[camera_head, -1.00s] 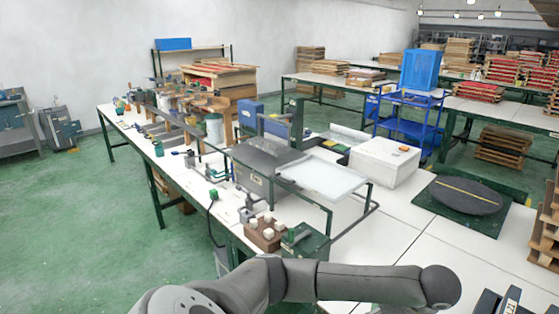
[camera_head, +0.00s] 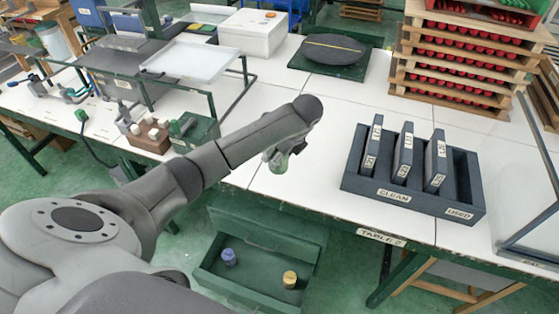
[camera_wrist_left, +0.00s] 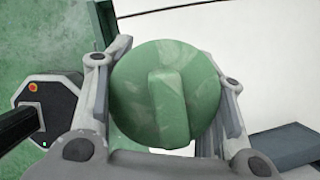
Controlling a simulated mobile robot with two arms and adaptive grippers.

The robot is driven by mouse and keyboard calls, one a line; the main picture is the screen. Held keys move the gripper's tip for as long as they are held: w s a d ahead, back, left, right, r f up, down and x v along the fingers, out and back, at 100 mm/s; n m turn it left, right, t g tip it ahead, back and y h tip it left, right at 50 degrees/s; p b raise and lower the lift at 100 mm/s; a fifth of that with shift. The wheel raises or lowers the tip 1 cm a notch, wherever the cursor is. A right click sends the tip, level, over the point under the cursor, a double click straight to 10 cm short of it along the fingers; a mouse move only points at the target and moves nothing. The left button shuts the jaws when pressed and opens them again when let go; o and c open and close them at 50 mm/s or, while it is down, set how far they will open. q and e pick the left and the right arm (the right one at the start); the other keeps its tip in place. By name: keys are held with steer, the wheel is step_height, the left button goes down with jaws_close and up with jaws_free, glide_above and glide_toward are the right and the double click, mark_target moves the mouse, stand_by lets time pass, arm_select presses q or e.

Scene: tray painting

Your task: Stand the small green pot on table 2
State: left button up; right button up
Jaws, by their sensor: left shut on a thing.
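The small green pot (camera_wrist_left: 165,95) is held between the two fingers of my left gripper (camera_wrist_left: 164,88) in the left wrist view, seen from above with a raised bar across its round top. In the head view my left gripper (camera_head: 283,154) is over the near edge of table 2 (camera_head: 318,200), and only a little of the green pot (camera_head: 280,164) shows under it. Whether the pot touches the table cannot be told. A "TABLE 2" label (camera_head: 381,238) is on the front edge. My right gripper is not in view.
A dark rack (camera_head: 412,196) marked CLEAN and USED stands to the right with upright panels. Stacked trays (camera_head: 460,65) stand behind. White tabletop between gripper and rack is clear.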

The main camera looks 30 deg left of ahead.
arm_select(q)
steer(key=w+f, duration=0.1)
steer(key=f, duration=0.1)
steer(key=w+a+f, duration=0.1)
steer(key=w+f, duration=0.1)
steer(key=w+a+f, duration=0.1)
steer(key=shift+w+a+f, duration=0.1)
steer(key=shift+w+f, duration=0.2)
steer(key=shift+f, duration=0.1)
steer(key=shift+w+f, duration=0.1)
steer(key=shift+f, duration=1.55)
steer(key=o, duration=0.8)
steer(key=v, duration=1.2)
steer(key=shift+b, duration=0.35)
steer(key=shift+a, duration=0.1)
